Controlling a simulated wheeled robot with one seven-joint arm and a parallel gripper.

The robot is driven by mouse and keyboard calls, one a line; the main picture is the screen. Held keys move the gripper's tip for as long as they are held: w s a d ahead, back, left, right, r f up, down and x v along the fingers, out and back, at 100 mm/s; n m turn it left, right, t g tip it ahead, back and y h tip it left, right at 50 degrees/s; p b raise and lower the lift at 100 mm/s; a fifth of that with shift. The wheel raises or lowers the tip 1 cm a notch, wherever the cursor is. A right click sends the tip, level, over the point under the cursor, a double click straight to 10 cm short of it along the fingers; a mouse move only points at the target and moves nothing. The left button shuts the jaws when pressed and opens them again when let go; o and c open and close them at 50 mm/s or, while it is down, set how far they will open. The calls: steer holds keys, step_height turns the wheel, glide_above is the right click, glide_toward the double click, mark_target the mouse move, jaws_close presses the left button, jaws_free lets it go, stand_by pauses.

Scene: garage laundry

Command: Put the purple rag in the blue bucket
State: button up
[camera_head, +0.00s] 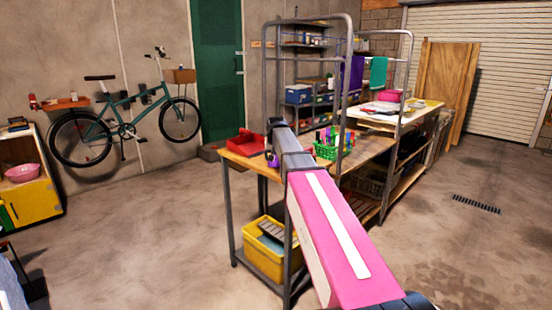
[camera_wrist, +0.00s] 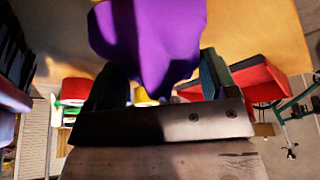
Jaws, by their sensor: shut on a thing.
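My gripper (camera_wrist: 162,78) is shut on the purple rag (camera_wrist: 148,38), which covers the space between and beyond the fingers in the wrist view. The rag appears to be over the wooden workbench (camera_head: 355,150). In the head view my arm hides most of my gripper and the held rag. A purple cloth (camera_head: 353,73) hangs on the metal rack there; I cannot tell how it relates to the held rag. I cannot make out a clear blue bucket. Blue bins (camera_head: 298,94) sit on the back shelves.
A red tray (camera_head: 245,143) and a green basket of bottles (camera_head: 326,151) stand on the bench. A yellow crate (camera_head: 268,257) is on its lower shelf. Metal rack posts (camera_head: 348,90) rise from the bench.

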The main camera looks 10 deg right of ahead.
steer(key=shift+f, duration=0.25)
steer(key=o, duration=0.6)
steer(key=shift+f, duration=0.1)
steer(key=o, duration=0.3)
